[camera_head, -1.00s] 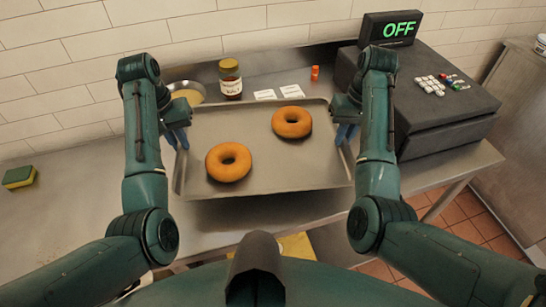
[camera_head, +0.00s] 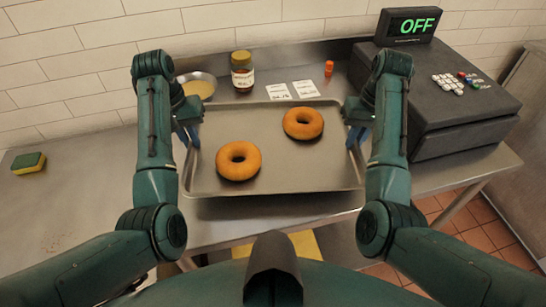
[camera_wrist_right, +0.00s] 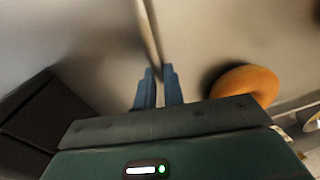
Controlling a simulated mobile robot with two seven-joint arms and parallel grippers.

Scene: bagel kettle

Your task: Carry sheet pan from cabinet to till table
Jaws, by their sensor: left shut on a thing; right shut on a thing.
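The sheet pan (camera_head: 280,183) is a grey metal tray in the middle of the head view, over the steel table (camera_head: 75,215). Two bagels lie on it, one left of centre (camera_head: 238,161) and one at the upper right (camera_head: 303,123). My left gripper (camera_head: 190,136) is shut on the pan's left rim. My right gripper (camera_head: 355,136) is shut on its right rim. In the right wrist view the blue fingers (camera_wrist_right: 159,88) straddle the rim, with a bagel (camera_wrist_right: 245,84) beside them. I cannot tell whether the pan touches the table.
A black till (camera_head: 440,95) with an OFF display stands right of the pan. A sponge (camera_head: 28,163) lies far left. The left tabletop is mostly clear.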

